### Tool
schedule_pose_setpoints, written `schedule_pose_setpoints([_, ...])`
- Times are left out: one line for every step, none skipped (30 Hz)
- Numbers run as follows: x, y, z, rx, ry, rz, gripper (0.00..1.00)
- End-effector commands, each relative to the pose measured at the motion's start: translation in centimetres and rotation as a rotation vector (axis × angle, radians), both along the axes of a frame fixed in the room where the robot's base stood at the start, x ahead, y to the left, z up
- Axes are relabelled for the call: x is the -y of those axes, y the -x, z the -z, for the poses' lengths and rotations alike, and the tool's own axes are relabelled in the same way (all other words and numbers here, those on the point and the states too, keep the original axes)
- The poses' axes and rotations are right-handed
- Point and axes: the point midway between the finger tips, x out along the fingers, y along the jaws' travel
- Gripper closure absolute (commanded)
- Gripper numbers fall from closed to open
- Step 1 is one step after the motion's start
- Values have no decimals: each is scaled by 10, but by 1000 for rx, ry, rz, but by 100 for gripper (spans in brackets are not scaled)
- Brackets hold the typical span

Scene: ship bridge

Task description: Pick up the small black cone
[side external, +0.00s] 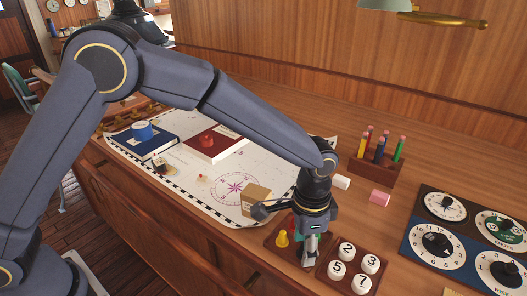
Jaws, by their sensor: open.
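My gripper (309,258) points down over a small dark-red wooden tray (272,246) near the front edge of the desk. Its fingers are open, seen nearly edge-on, with their tips low over the tray. A yellow cone-shaped piece (283,240) stands in the tray just left of the fingers. A bit of green shows beside the gripper. I cannot make out a small black cone; the gripper and wrist hide part of the tray.
A tray of numbered white discs (347,250) sits right of the gripper. A cardboard-coloured box (256,198) stands close on the left. Behind are a pencil holder (375,168) and a pink block (380,198). Dial panels (440,245) lie at right; books rest on the chart (215,205).

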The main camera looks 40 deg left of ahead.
Motion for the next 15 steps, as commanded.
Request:
schedule_pose_setpoints([0,0,0,0,0,0,47])
schedule_pose_setpoints([0,0,0,0,0,0,47])
schedule_pose_setpoints([0,0,0,0,0,0,47])
schedule_pose_setpoints([0,0,0,0,0,0,50])
schedule_pose_setpoints([0,0,0,0,0,0,54])
schedule_pose_setpoints([0,0,0,0,0,0,58])
schedule_pose_setpoints([0,0,0,0,0,0,61])
schedule_pose_setpoints([0,0,0,0,0,0,64])
schedule_pose_setpoints([0,0,0,0,0,0,68])
schedule_pose_setpoints([0,0,0,0,0,0,71])
schedule_pose_setpoints([0,0,-1,0,0,0,74])
schedule_pose_setpoints([0,0,-1,0,0,0,79])
schedule_pose_setpoints([0,0,-1,0,0,0,82])
schedule_pose_setpoints([0,0,-1,0,0,0,85])
schedule_pose_setpoints([0,0,-1,0,0,0,89])
